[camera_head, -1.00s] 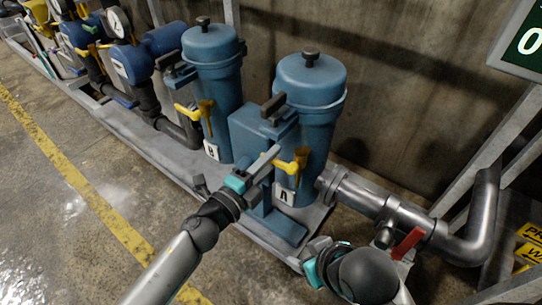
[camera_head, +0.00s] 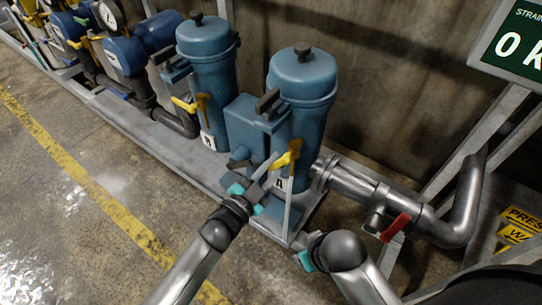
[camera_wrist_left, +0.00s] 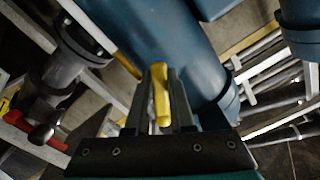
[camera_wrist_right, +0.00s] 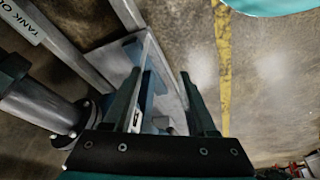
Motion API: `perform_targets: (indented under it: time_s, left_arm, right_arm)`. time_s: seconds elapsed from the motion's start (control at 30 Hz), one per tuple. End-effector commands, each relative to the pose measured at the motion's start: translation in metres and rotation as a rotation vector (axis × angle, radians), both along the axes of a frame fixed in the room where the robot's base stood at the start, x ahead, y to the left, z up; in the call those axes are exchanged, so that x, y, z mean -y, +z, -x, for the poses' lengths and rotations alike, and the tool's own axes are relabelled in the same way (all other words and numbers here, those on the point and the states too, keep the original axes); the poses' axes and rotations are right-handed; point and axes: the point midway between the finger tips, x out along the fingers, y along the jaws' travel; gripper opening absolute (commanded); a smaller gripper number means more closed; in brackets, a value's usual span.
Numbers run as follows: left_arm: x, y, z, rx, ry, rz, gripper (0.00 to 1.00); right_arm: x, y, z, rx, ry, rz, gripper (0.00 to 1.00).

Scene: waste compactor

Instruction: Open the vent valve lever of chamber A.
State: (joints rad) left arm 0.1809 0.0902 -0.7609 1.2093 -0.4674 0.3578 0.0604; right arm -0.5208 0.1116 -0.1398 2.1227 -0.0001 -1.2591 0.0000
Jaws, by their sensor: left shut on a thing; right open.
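Chamber A (camera_head: 303,85) is the right blue canister with a dark knob and a white "A" label (camera_head: 279,183). Its yellow vent lever (camera_head: 289,155) is at the canister's front, above the label. My left gripper (camera_head: 273,164) reaches it from the lower left and is shut on the lever's handle. In the left wrist view the yellow handle (camera_wrist_left: 161,95) sits between the fingers. My right gripper (camera_wrist_right: 163,95) is open and empty. In the head view it is low in front of the skid, below chamber A.
Chamber B (camera_head: 207,60) stands left with its own yellow lever (camera_head: 188,104). A blue box (camera_head: 250,120) lies between the canisters. A steel pipe (camera_head: 350,185) with a red-handled valve (camera_head: 396,227) runs right. The floor left is clear.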

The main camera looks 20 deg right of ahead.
Motion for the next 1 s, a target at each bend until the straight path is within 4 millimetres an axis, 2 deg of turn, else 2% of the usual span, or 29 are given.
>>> perform_targets:
  time_s: [0.5,1.0]
  left_arm:
    - [0.013,-0.008,0.017,-0.343,0.000,0.265,0.00]
    - [0.017,-0.009,0.023,-0.464,0.001,0.359,0.00]
  right_arm:
    - [0.001,-0.035,0.011,-0.053,0.001,0.007,0.57]
    - [0.002,-0.047,0.017,-0.071,0.003,0.010,0.57]
